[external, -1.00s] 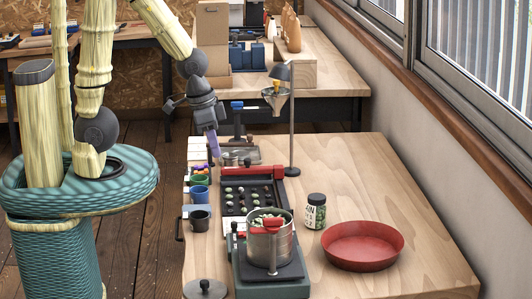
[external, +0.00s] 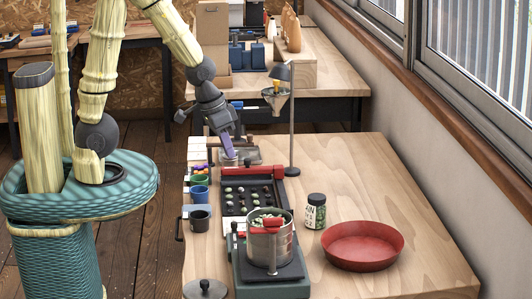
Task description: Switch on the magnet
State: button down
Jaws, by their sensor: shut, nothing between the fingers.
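My gripper (external: 230,152) has purple fingers, shut and empty, pointing down over the far left part of the wooden bench (external: 340,180). Its tips are at or just above a small grey metal piece (external: 247,155) behind the black tray; I cannot tell whether they touch. The magnet and its switch cannot be told apart for certain at this size. The black tray (external: 262,208) with several pale green beans has a red bar (external: 262,173) along its far edge, nearer the camera than my fingertips.
A funnel (external: 275,98) hangs on a lamp-like stand right of my gripper. A metal pot (external: 270,243) with beans, a labelled jar (external: 316,211), a red dish (external: 362,246) and several cups (external: 200,220) stand nearer. The bench's right side is mostly clear.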

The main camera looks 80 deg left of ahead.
jog(key=w+a+f+n+y+b, duration=0.15)
jog(key=a+f+n, duration=0.25)
jog(key=a, duration=0.6)
jog(key=a+f+n+y+b, duration=0.3)
jog(key=a+f+n, duration=0.15)
jog(key=a, duration=0.65)
jog(key=s+a+f+n+g+y+b, duration=0.1)
jog(key=s+a+f+n+y, duration=0.1)
jog(key=s+a, duration=0.3)
jog(key=s+a+f+n+g+y+b, duration=0.1)
jog(key=s+a+n, duration=0.3)
jog(key=a, duration=0.9)
jog(key=shift+s+f+n+y+b, duration=0.4)
jog(key=shift+f+n+y+b, duration=0.15)
jog(key=shift+f+n, duration=0.1)
